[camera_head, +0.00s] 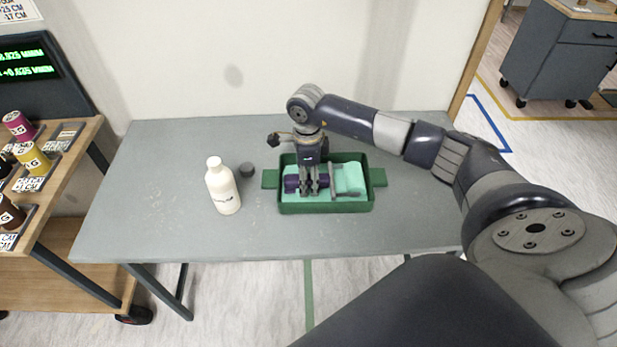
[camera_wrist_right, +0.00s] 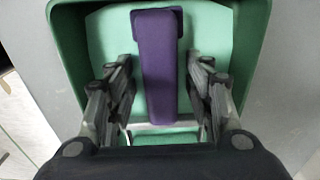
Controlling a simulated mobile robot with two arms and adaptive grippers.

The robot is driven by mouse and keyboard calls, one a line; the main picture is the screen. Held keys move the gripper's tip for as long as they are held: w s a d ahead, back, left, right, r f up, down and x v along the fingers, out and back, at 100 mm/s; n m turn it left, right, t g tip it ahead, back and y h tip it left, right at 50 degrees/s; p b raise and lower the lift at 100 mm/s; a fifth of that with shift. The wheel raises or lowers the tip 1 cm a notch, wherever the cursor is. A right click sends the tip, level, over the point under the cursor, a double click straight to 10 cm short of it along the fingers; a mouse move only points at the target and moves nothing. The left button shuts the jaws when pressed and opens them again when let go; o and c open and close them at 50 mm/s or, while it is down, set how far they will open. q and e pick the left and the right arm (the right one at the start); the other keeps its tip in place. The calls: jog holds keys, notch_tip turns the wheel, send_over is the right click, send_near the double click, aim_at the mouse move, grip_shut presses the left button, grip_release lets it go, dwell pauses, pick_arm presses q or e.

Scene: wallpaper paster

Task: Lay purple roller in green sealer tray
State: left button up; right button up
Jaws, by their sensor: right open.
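The green sealer tray (camera_head: 327,207) stands on the grey table, with pale green sealer inside. The purple roller (camera_head: 291,183) lies in the tray, partly hidden by my right gripper. In the right wrist view the purple roller (camera_wrist_right: 158,60) runs lengthwise between the fingers, over the pale green tray floor. My right gripper (camera_head: 311,193) points down into the tray. Its two fingers (camera_wrist_right: 163,90) are open, one on each side of the roller, with visible gaps between them and it. My left gripper is not in view.
The table's right end is clear under my arm. A wooden shelf cart (camera_head: 60,195) with spools is at the left. A grey cabinet (camera_head: 560,55) stands far right.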

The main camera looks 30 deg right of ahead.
jog(key=shift+r, duration=0.1)
notch_tip(320, 180, up, 12)
jog(key=b, duration=0.1)
jog(key=shift+b, duration=0.35)
jog(key=shift+a, duration=0.1)
dwell(0.3)
